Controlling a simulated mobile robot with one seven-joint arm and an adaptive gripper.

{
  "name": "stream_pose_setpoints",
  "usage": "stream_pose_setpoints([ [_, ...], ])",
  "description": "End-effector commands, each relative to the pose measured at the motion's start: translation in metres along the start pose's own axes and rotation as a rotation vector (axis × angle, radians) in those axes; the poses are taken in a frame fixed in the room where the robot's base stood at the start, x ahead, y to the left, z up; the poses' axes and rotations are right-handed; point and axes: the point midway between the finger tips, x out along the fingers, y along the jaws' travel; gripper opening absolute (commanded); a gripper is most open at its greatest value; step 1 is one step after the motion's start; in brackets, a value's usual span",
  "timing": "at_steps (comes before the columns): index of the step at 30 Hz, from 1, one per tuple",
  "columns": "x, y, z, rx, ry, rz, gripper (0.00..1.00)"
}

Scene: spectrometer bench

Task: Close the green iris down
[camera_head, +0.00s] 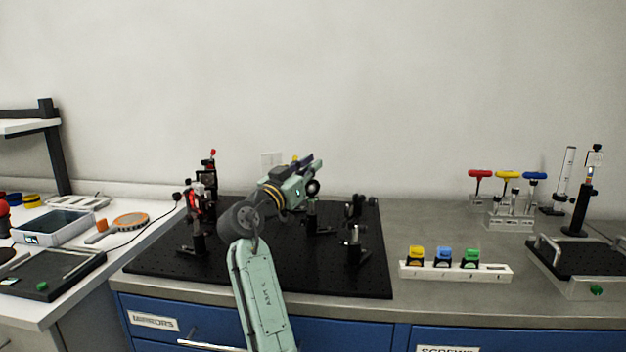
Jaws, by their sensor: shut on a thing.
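My gripper (311,163) is over the middle of the black optical breadboard (150,262), pointing up and to the right in the picture. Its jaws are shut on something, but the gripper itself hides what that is. I cannot make out a green iris or its lever; it may be behind my gripper and wrist. A small yellow tip (295,157) shows just behind the gripper. A post mount (311,218) stands below the gripper. A tall mount with a red tip (212,153) stands to the left.
Other post mounts (354,245) stand to the right on the breadboard. A white rack (455,271) holds yellow, blue and green-topped pieces. T-handle drivers (507,175) stand in a block behind it. A side bench (110,250) with trays is at left. The grey worktop right of the breadboard is partly clear.

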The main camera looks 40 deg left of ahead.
Motion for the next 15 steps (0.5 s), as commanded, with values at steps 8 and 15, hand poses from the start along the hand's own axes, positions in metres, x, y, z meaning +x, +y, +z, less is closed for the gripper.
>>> stream_pose_setpoints([
  [8,-0.0004,-0.0005,0.0001,-0.006,0.006,0.000,0.00],
  [15,-0.0004,-0.0004,0.0002,-0.005,0.005,-0.001,0.22],
])
